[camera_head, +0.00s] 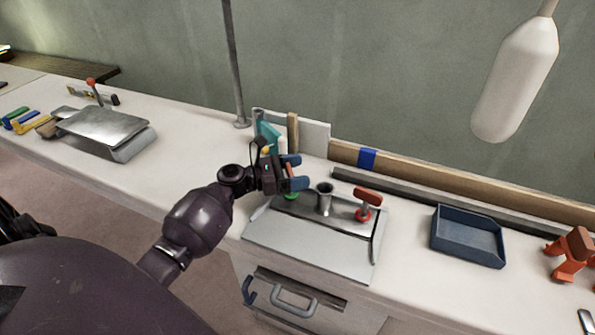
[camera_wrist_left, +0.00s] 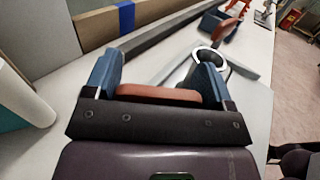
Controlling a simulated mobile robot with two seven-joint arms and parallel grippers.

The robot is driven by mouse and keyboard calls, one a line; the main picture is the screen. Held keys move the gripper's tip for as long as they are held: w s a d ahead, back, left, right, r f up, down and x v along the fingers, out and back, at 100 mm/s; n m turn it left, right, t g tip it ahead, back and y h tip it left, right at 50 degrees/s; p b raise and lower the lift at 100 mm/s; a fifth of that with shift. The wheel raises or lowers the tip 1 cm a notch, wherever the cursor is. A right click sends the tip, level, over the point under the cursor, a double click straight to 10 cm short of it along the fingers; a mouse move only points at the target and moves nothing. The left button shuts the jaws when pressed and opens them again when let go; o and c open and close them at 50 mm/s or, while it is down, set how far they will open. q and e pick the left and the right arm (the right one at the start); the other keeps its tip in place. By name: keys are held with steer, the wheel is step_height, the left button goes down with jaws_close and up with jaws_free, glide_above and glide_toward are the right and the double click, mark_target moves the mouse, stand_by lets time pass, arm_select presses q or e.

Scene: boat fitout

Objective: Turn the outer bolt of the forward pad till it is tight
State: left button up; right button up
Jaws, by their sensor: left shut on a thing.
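The metal pad (camera_head: 312,253) sits on the white bench, with a grey upright tube (camera_head: 324,200) in its middle. At its right end stands a bolt with a red handle (camera_head: 368,196) and a red base. My left gripper (camera_head: 294,173) is over the pad's left end, above a small green part (camera_head: 291,196). In the left wrist view my left gripper (camera_wrist_left: 160,80) is shut on a red-brown bolt handle (camera_wrist_left: 158,93) lying between its blue fingertips. The tube's pale rim (camera_wrist_left: 209,54) and the other red handle (camera_wrist_left: 230,27) show beyond. The held bolt's shank is hidden.
A blue open tray (camera_head: 468,252) and an orange-red clamp-like object (camera_head: 572,253) stand to the right. A grey pole (camera_head: 233,65) and a teal object (camera_head: 268,135) are behind the gripper. A white fender (camera_head: 517,75) hangs at the upper right. A second metal plate (camera_head: 105,127) lies left.

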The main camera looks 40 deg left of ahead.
arm_select(q)
steer(key=shift+w+r, duration=0.15)
steer(key=shift+r, duration=0.3)
arm_select(e)
steer(key=shift+s+d+f, duration=0.1)
steer(key=shift+s+d, duration=0.05)
steer(key=shift+s, duration=0.1)
arm_select(q)
steer(key=o, duration=0.7)
steer(key=shift+o, duration=0.9)
steer(key=shift+f, duration=0.3)
arm_select(e)
steer(key=shift+s, duration=0.1)
arm_select(q)
steer(key=v, duration=1.1)
steer(key=shift+p, duration=0.4)
arm_select(e)
steer(key=shift+s+r, duration=0.1)
steer(key=shift+r, duration=0.1)
steer(key=shift+w+r, duration=0.2)
steer(key=shift+w, duration=0.05)
